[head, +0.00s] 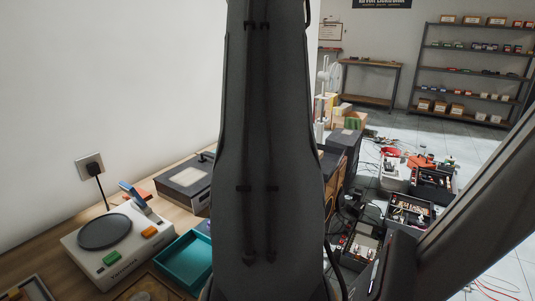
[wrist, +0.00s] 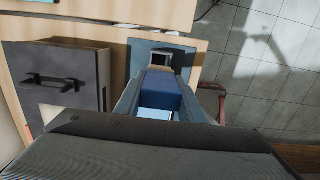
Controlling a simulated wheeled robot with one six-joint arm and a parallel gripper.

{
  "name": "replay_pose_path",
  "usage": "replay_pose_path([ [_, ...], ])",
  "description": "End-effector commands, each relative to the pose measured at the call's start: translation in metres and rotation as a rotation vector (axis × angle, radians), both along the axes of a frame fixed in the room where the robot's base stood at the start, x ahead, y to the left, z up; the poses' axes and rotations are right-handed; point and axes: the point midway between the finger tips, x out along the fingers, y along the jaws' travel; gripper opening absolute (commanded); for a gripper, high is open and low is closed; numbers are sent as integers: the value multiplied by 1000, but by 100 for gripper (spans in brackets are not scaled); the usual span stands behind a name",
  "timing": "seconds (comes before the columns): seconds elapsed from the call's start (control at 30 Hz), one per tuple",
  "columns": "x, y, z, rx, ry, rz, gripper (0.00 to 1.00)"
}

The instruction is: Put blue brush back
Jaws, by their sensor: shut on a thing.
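In the wrist view my gripper (wrist: 160,84) is shut on a dark blue block-like piece (wrist: 164,88), which I take to be the blue brush. A pale blue-white patch shows at its near end. The far end of the held piece points at a flat blue-grey surface (wrist: 142,52) on the wooden top; I cannot tell whether they touch. In the head view my arm covers the middle, and the gripper and brush are hidden.
In the head view a white turntable device (head: 118,240), a teal tray (head: 168,277) and a grey box (head: 187,183) stand on the wooden desk at left. The box also shows in the wrist view (wrist: 85,92). Crates and cables clutter the floor at right (head: 410,208).

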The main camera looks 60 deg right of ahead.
Motion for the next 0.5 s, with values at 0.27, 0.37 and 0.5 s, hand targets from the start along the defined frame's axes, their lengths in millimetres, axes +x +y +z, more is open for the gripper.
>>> replay_pose_path([
  [0.27,0,0,-7,1,1,0,0],
  [0.37,0,0,-10,1,1,0,0],
  [0.5,0,0,-11,0,0,0,39],
])
